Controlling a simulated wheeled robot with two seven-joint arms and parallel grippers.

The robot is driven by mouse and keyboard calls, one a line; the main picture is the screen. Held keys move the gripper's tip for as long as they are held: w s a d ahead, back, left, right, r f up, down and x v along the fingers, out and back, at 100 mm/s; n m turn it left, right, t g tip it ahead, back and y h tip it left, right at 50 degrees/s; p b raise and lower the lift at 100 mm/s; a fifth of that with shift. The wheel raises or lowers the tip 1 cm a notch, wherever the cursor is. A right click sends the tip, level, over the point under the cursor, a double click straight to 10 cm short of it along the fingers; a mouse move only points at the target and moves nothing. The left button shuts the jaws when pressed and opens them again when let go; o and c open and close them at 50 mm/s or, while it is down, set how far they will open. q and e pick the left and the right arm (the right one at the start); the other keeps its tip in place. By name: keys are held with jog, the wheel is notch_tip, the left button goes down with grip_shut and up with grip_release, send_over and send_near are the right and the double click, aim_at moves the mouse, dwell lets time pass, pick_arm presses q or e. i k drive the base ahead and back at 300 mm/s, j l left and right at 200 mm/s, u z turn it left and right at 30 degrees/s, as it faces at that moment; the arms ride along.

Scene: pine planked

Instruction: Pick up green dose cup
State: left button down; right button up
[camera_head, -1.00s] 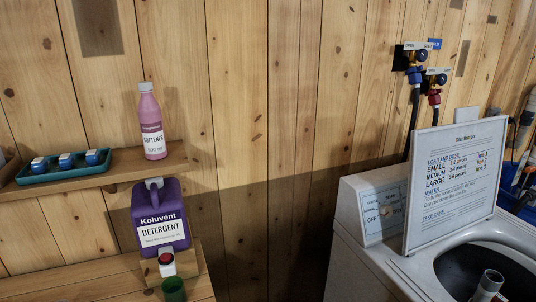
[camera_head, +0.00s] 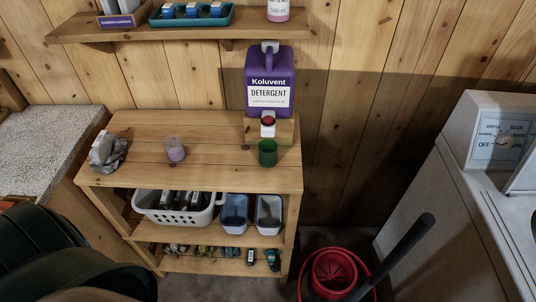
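The green dose cup (camera_head: 267,153) stands upright on the wooden bench top (camera_head: 190,128), near its right end. It sits just in front of the small wooden block under the purple detergent jug (camera_head: 269,85). The jug's red-and-white spout (camera_head: 267,126) is just above and behind the cup. Neither of my grippers shows in the view, and nothing is touching the cup.
A smaller translucent cup (camera_head: 175,149) and a grey crumpled thing (camera_head: 108,151) stand on the bench to the left. A white basket (camera_head: 176,215) and tubs are on the shelf below. A red bucket (camera_head: 333,275) with a dark handle stands on the floor at right.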

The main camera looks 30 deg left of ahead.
aim_at(268, 149)
jog(key=j+u, duration=0.1)
jog(key=j, duration=1.6)
jog(key=k, duration=0.05)
